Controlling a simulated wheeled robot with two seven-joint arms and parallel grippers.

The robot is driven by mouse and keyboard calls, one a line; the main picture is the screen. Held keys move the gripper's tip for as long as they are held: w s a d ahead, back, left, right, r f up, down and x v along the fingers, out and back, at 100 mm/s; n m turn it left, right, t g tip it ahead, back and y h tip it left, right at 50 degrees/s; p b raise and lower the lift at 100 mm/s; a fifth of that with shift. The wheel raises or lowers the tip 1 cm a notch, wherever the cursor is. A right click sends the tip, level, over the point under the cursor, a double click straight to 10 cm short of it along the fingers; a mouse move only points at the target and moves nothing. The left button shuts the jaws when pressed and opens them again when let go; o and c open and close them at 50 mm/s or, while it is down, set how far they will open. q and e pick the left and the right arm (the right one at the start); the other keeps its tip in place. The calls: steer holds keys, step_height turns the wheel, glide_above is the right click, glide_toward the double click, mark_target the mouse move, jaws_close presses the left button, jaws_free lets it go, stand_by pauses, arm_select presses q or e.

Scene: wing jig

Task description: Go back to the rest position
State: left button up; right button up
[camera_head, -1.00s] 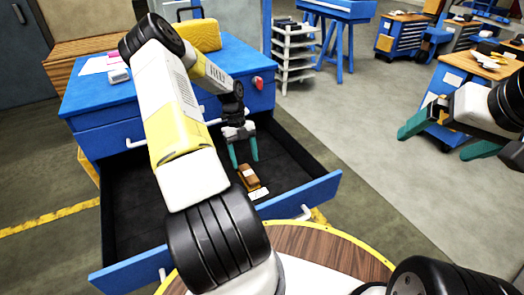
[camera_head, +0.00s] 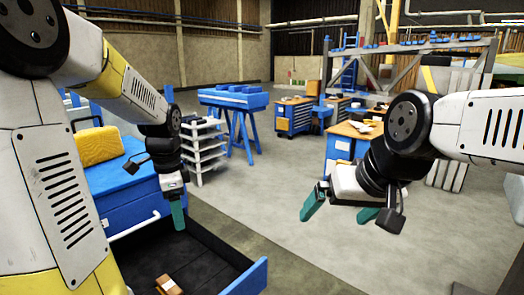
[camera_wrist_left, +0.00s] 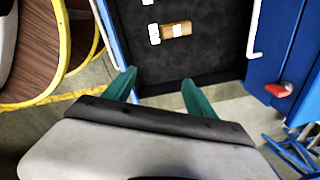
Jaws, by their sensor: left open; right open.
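My left gripper (camera_head: 178,214) hangs near the front edge of the blue cabinet, above the drawer side, fingers pointing down. Only one teal finger shows clearly in the head view. In the left wrist view both teal fingers of the left gripper (camera_wrist_left: 160,82) are apart with nothing between them. My right gripper (camera_head: 340,210) is on the right side of the head view, over open floor, with its teal fingers spread and empty. A brown block (camera_head: 168,286) lies on the dark floor of the open drawer; it also shows in the left wrist view (camera_wrist_left: 177,30), apart from the fingers.
The blue cabinet (camera_head: 125,185) has its drawer (camera_head: 243,280) pulled out at lower left. A yellow case (camera_head: 97,146) sits on top. A white shelf rack (camera_head: 203,150) and blue stand stand behind. The round yellow-rimmed table (camera_wrist_left: 40,45) shows in the wrist view. Grey floor is clear mid-view.

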arm_select(q)
steer(key=s+d+r+n+t+h, duration=0.1)
steer(key=s+d+r+n+t, duration=0.1)
steer(key=s+d+r+n, duration=0.2)
steer(key=s+d+r+n+t+h, duration=0.1)
steer(key=s+d+r+n+t, duration=0.2)
steer(key=s+n, duration=0.5)
step_height(320, 180, up, 2)
steer(key=shift+s+d, duration=0.45)
steer(key=shift+s, duration=0.45)
